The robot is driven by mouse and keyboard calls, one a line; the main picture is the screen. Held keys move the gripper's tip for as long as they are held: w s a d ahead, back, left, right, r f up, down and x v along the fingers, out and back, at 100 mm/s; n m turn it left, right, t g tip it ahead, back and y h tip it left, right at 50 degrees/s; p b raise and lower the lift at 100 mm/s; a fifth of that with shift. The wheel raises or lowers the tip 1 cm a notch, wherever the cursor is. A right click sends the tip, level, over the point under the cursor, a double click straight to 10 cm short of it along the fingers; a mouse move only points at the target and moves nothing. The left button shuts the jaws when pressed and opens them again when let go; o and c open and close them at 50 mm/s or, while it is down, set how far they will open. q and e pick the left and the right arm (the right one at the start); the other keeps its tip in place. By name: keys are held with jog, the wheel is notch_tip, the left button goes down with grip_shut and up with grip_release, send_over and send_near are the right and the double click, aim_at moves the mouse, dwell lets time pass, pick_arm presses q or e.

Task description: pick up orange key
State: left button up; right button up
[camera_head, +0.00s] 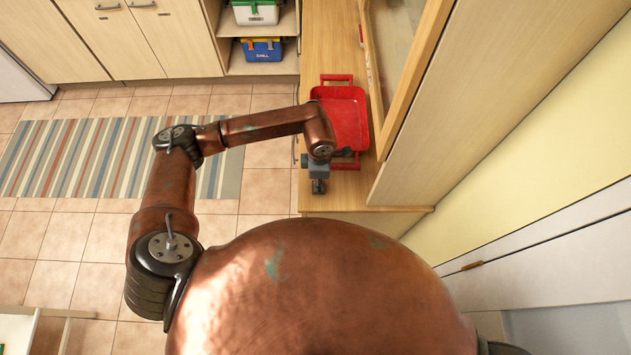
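I cannot make out an orange key anywhere in the head view. My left arm comes in from the left, and its gripper (319,184) is over the near end of the wooden counter, just in front of the red tray (345,118). The gripper is small and seen from above, so I cannot tell whether its fingers are open or shut. I see nothing clearly held in it. The arm's wrist hides part of the tray's near left corner. My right gripper is out of view.
The wooden counter (318,40) runs along a framed cabinet door (408,70) on its right. Toolboxes (262,50) sit on shelves at the back. A striped rug (80,160) lies on the tiled floor to the left. A small brownish-orange handle-like piece (472,265) is on the right-hand panel.

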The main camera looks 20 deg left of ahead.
pick_arm(q)
jog(key=shift+w+f, duration=0.1)
jog(key=shift+w, duration=0.05)
jog(key=shift+c, duration=0.8)
jog(key=shift+a, duration=0.1)
grip_shut()
